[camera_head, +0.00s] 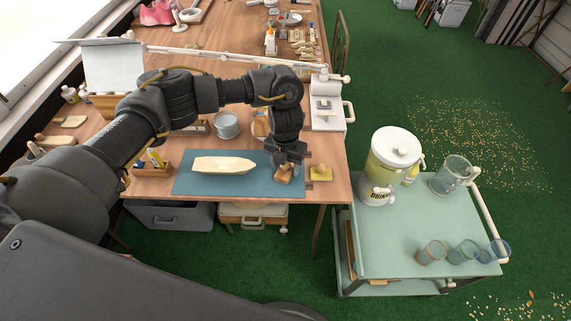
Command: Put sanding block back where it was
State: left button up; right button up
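My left gripper (287,163) points down over the right end of a blue-grey mat (190,184) on the wooden table. Its fingers are at a small brown block (284,175), which looks like the sanding block, and appear shut on it. The fingers partly hide the block, and I cannot tell whether it touches the mat. A pale wooden boat-shaped piece (224,165) lies on the mat to its left. A yellow pad with a brown piece on top (321,174) lies just right of the mat. My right gripper is not in view.
A metal bucket (227,126) stands behind the mat, and a small wooden holder with bottles (152,165) to its left. A green cart (405,240) with a drink dispenser (392,158), a pitcher (452,176) and several glasses stands right of the table.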

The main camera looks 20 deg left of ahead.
pick_arm(q)
jog(key=shift+o, duration=0.5)
jog(key=shift+r, duration=0.1)
jog(key=shift+r+p, duration=0.3)
notch_tip(320, 180, up, 12)
jog(key=shift+f+b, duration=0.2)
jog(key=shift+b, duration=0.2)
